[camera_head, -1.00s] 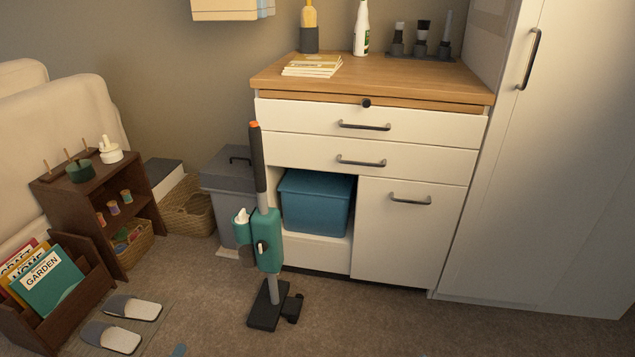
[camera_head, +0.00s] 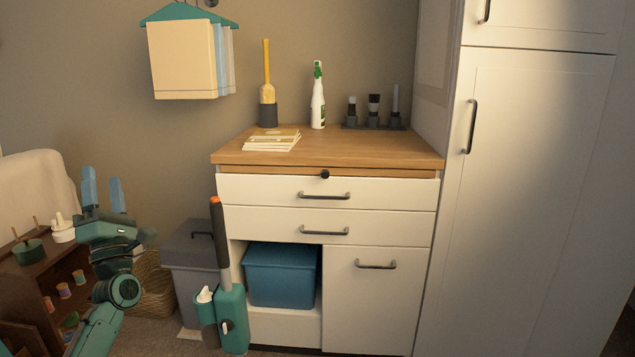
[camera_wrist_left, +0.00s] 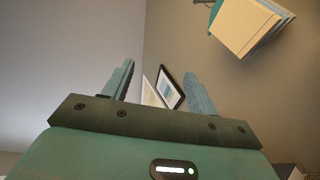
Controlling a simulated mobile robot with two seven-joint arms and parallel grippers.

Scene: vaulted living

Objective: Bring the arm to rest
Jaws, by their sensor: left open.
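My left gripper (camera_head: 104,192) is at the left of the head view, raised with its two blue fingers pointing up. Its fingers are apart with nothing between them. The left wrist view also shows the open fingers (camera_wrist_left: 158,85), with wall and a framed picture beyond them. My left arm comes up from the lower left, in front of the dark wooden shelf unit. My right gripper is not in the head view.
A white cabinet (camera_head: 376,298) with a wooden top (camera_head: 330,150) stands ahead. A teal upright cleaner (camera_head: 232,312) and a grey bin (camera_head: 190,262) stand beside it. A tall white cupboard (camera_head: 530,200) is at right. Towels (camera_head: 182,60) hang on the wall. A framed picture (camera_wrist_left: 170,90) is on the wall.

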